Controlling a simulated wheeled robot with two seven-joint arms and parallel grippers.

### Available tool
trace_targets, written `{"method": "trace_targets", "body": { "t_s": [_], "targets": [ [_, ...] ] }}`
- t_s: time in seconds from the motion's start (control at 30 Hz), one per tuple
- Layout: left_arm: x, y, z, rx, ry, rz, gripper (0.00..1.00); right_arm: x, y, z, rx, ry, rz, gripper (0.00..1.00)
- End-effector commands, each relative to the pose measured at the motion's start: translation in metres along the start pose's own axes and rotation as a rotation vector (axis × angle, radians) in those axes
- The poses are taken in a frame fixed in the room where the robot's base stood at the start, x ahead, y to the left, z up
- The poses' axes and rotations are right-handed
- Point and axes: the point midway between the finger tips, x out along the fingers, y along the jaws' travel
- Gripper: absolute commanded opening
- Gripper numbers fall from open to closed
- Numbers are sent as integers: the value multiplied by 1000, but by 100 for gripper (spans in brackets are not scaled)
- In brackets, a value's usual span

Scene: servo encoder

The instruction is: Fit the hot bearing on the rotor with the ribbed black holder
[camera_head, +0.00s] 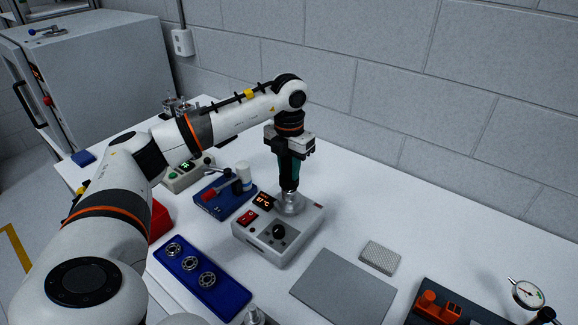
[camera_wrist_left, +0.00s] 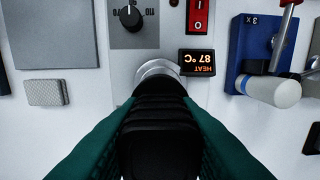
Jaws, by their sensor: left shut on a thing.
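My left gripper (camera_head: 290,163) points straight down over the grey heater box (camera_head: 272,243). Its teal fingers are shut on the ribbed black holder (camera_wrist_left: 160,115), whose lower end (camera_head: 289,184) meets the silver heater post (camera_head: 290,204). In the wrist view the holder covers most of the post, leaving a silver rim (camera_wrist_left: 158,68). I cannot tell whether a bearing is in the holder. The heater display (camera_wrist_left: 196,63) reads HEAT 87 °C. A silver pointed part (camera_head: 254,315), possibly the rotor, is cut off at the bottom edge. My right gripper is out of view.
A blue tray (camera_head: 228,296) with bearings lies in front of the heater. A blue tool block (camera_head: 215,205) stands left, a grey mat (camera_head: 342,287) and a textured pad (camera_head: 380,257) right. A dial gauge (camera_head: 528,293) stands far right.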

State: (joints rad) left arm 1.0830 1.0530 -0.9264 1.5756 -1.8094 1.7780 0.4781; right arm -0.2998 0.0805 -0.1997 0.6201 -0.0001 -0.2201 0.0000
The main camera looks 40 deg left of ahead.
Motion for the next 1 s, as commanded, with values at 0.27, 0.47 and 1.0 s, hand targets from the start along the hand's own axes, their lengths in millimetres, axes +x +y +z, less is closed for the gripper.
{"method": "trace_targets", "body": {
  "t_s": [0.27, 0.47, 1.0],
  "targets": [
    [9, 0, 0, 0, 0, 0, 5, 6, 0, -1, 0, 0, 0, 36],
    [16, 0, 0, 0, 0, 0, 5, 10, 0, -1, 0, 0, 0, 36],
    [20, 0, 0, 0, 0, 0, 5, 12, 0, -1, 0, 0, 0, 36]
  ]
}}
